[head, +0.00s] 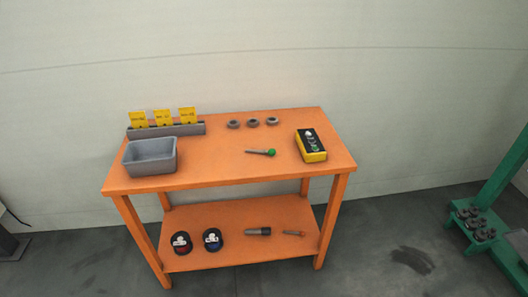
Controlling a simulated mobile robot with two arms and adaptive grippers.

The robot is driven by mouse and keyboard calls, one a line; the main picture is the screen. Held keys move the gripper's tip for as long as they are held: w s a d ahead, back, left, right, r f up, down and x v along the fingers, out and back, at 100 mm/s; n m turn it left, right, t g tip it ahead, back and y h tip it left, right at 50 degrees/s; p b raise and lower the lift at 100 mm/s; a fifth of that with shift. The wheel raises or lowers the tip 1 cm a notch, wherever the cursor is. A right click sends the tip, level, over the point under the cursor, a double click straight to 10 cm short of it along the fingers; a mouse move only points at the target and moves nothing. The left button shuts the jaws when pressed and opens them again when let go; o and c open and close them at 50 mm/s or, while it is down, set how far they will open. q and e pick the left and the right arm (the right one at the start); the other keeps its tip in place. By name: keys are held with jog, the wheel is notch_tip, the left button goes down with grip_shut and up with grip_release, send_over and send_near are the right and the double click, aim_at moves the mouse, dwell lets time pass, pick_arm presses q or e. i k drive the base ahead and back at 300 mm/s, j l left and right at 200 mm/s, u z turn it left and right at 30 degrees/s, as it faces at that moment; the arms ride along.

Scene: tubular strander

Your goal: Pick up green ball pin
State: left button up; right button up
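The green ball pin (261,152) lies flat on the top of the orange table (220,172), right of the middle. Its green ball end points right and its grey shaft points left. Nothing touches it. Neither of my grippers shows in the head view.
On the tabletop are a grey bin (150,155), a grey holder with yellow cards (166,129), several grey rings (253,123) and a yellow-black box (311,146). The lower shelf (240,215) holds two dark round items and two tools. A green frame (492,200) stands at right.

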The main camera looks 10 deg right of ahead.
aim_at(272, 152)
jog(key=i+l+u, duration=0.4)
jog(key=l, duration=0.15)
jog(key=i+l+u, duration=0.25)
jog(key=l+u, duration=0.2)
jog(key=l, duration=0.2)
jog(key=i+l, duration=0.05)
